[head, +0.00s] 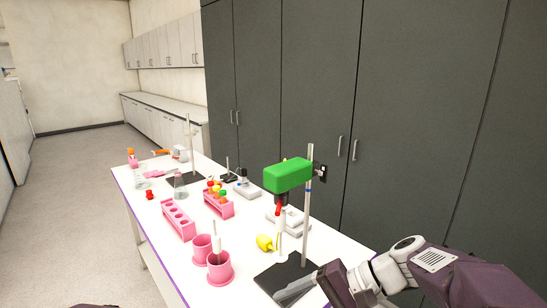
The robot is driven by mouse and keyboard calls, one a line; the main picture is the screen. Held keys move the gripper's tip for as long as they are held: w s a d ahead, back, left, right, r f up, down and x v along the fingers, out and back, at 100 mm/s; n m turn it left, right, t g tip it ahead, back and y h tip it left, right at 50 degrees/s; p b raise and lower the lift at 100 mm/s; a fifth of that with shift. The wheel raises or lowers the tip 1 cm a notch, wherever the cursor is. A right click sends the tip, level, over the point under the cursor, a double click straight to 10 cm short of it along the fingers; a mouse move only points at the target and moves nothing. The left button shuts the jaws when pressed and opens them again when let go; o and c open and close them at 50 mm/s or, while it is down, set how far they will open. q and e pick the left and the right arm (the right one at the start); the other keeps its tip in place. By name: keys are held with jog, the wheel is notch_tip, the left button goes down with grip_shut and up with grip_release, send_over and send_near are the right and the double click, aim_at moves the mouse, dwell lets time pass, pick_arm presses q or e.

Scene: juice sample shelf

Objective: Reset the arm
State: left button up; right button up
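My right arm comes in from the lower right. Its gripper (292,291) is low over the black base (279,272) of a stand at the table's near end. I see nothing held in it, but its fingers are seen at an angle and I cannot tell whether they are open or shut. My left gripper is not in view.
A green block (288,175) is on the stand's metal pole (308,200), close to my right gripper. Pink cups (219,268), pink racks (178,221) and a yellow item (265,243) stand on the white table (160,240). Grey cabinets (320,90) are behind; open floor (70,220) is left.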

jog(key=s+d+f+n+g+h, duration=0.1)
jog(key=s+d+f+n+h, duration=0.1)
jog(key=s+d+f+h, duration=0.45)
jog(key=s+d+f+n+g+h, duration=0.1)
jog(key=s+d+f+n+h, duration=0.2)
jog(key=f, duration=0.6)
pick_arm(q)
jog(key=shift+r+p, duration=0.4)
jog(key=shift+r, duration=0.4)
pick_arm(e)
jog(key=d, duration=0.1)
jog(key=w+d+f+t, duration=0.1)
jog(key=w+d+t+h, duration=0.1)
jog(key=shift+w+d+f, duration=0.15)
jog(key=shift+d+f, duration=0.1)
jog(key=shift+f, duration=0.05)
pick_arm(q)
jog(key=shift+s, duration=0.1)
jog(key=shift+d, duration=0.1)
